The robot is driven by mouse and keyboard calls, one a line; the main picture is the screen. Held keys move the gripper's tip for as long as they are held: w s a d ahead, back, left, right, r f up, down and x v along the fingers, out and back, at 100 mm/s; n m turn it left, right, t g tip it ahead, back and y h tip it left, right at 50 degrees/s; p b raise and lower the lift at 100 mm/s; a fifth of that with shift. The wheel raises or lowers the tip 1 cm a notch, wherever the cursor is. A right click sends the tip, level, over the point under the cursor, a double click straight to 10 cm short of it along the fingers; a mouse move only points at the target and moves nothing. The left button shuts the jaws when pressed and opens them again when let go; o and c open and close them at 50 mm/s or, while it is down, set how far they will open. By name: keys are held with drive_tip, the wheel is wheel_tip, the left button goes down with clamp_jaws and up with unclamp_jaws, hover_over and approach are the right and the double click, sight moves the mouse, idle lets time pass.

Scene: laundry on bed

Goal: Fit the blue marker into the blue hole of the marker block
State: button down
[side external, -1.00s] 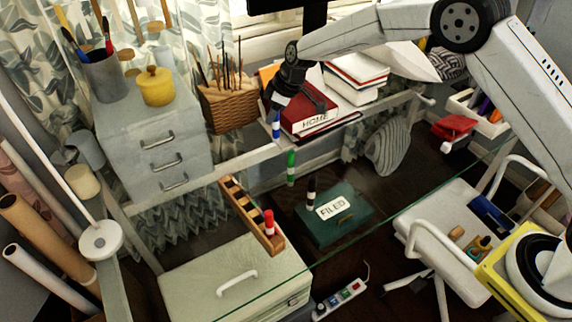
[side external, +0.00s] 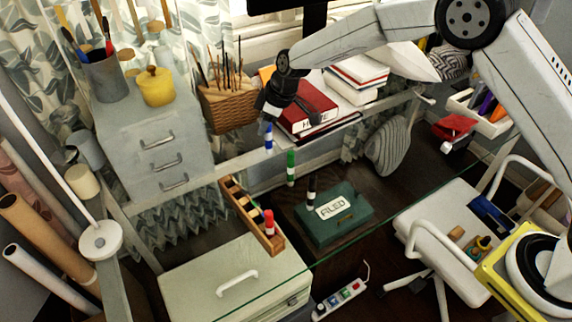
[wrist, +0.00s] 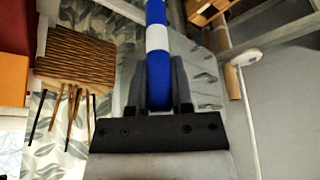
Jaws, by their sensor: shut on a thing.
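My gripper (side external: 269,120) is shut on the blue marker, and its fingers (wrist: 153,92) sit on either side of it in the wrist view. The blue marker (side external: 268,137) has a white band and hangs roughly upright; it also shows in the wrist view (wrist: 157,60). The wooden marker block (side external: 236,199) lies down and left of it in the side view, apart from it. A red marker (side external: 268,222) stands in the block's near end. The block's hole colours are too small to tell.
A green marker (side external: 291,168) and a black marker (side external: 311,185) stand upright on the glass tabletop (side external: 345,250). Behind are a wicker basket (side external: 228,108) of brushes, stacked books (side external: 306,110) and a grey drawer unit (side external: 150,140). The basket shows in the wrist view (wrist: 75,55).

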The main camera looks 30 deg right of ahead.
hover_over(247, 218)
drive_tip(key=s+d, duration=0.1)
drive_tip(key=d, duration=0.1)
drive_tip(key=shift+n, duration=0.3)
drive_tip(key=shift+s+a+f, duration=0.1)
drive_tip(key=shift+f, duration=2.1)
drive_tip(key=shift+s+a+f, duration=0.1)
drive_tip(key=shift+f, duration=2.05)
drive_tip(key=shift+f, duration=0.15)
drive_tip(key=c, duration=0.5)
unclamp_jaws()
drive_tip(key=shift+v, duration=6.15)
drive_tip(key=shift+w+d, duration=0.15)
drive_tip(key=shift+d, duration=0.05)
